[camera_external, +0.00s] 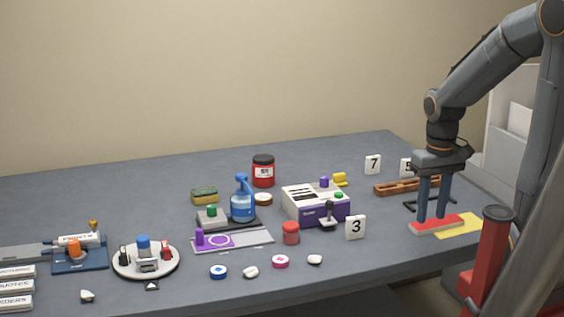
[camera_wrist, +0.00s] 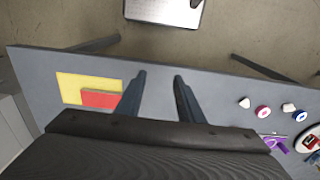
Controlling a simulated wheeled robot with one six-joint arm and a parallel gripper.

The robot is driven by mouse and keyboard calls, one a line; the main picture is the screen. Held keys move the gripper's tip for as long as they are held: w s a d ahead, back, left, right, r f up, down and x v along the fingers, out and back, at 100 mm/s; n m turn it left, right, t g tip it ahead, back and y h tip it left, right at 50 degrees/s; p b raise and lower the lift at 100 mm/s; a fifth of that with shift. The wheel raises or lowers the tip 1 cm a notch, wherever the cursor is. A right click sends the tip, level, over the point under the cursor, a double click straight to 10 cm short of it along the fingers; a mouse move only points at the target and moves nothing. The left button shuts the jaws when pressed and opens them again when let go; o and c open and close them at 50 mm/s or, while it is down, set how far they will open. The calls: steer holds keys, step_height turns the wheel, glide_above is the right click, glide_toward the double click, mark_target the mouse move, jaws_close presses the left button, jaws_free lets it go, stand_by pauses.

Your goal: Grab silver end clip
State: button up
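I cannot tell for certain which piece is the silver end clip. A silver-grey piece (camera_external: 147,263) stands in the middle of a round white dish (camera_external: 119,268) at the front left, between a black piece (camera_external: 123,256) and a red piece (camera_external: 166,251). A blue-topped part (camera_external: 143,244) rises just behind it. The dish shows only partly at the right edge of the wrist view (camera_wrist: 301,143). My gripper (camera_external: 431,219) is far to the right, pointing down by a red block (camera_external: 453,223). In the wrist view my gripper (camera_wrist: 158,78) is open, with nothing between its fingers.
A yellow sheet (camera_external: 471,226) lies by the red block. A purple-white machine (camera_external: 318,206), a blue spray bottle (camera_external: 242,202), a red pot (camera_external: 291,233) and a number 3 card (camera_external: 356,228) stand between my gripper and the dish. Small rolls (camera_external: 218,272) lie near the front edge.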

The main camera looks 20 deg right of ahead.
step_height(320, 180, up, 6)
steer(key=w+a+r+n, duration=0.3)
steer(key=w+a, duration=0.4)
steer(key=w, duration=0.2)
steer(key=w+a+r+n, duration=0.1)
steer(key=w+a+n, duration=0.2)
steer(key=w+a, duration=0.5)
steer(key=n+y+p, duration=0.1)
steer(key=n, duration=1.1)
glide_above(151, 254)
steer(key=d, duration=0.1)
steer(key=f, duration=1)
steer(key=shift+s+d+f, duration=0.15)
steer(key=shift+s, duration=0.05)
steer(key=f+p, duration=0.1)
steer(key=f, duration=0.3)
steer(key=a+f+p, duration=0.1)
steer(key=f, duration=0.2)
steer(key=shift+w+f+p, duration=0.1)
steer(key=shift+p, duration=0.2)
jaws_close()
